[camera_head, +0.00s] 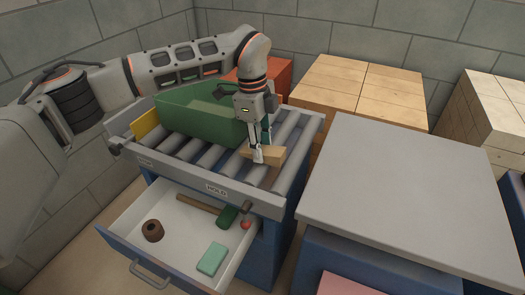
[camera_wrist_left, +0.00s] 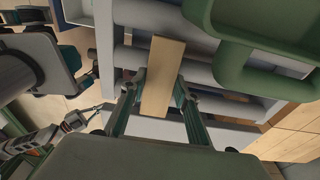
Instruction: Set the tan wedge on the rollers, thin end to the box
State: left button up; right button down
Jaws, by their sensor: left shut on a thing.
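My left gripper (camera_head: 259,156) points down and is shut on the tan wedge (camera_head: 274,153), between the green box and the front rail of the roller bed. In the left wrist view the wedge (camera_wrist_left: 164,60) is gripped across its width, with its length sticking out between the fingers. I cannot tell which end is thin, or whether it touches the rollers. The green box (camera_head: 190,108) sits on the rollers (camera_head: 210,156), behind and left of the wedge; its near right end is partly hidden by my gripper.
An open drawer (camera_head: 184,240) below holds a brown ring (camera_head: 153,230), a mint block (camera_head: 212,259) and a mallet (camera_head: 228,215). A yellow piece (camera_head: 146,122) stands at the rollers' left end. A bare grey tabletop (camera_head: 405,190) is at right, with wooden blocks (camera_head: 360,85) behind.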

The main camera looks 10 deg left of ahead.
pick_arm(q)
jog(key=shift+f, duration=0.75)
jog(key=shift+r, duration=0.1)
jog(key=o, duration=1.1)
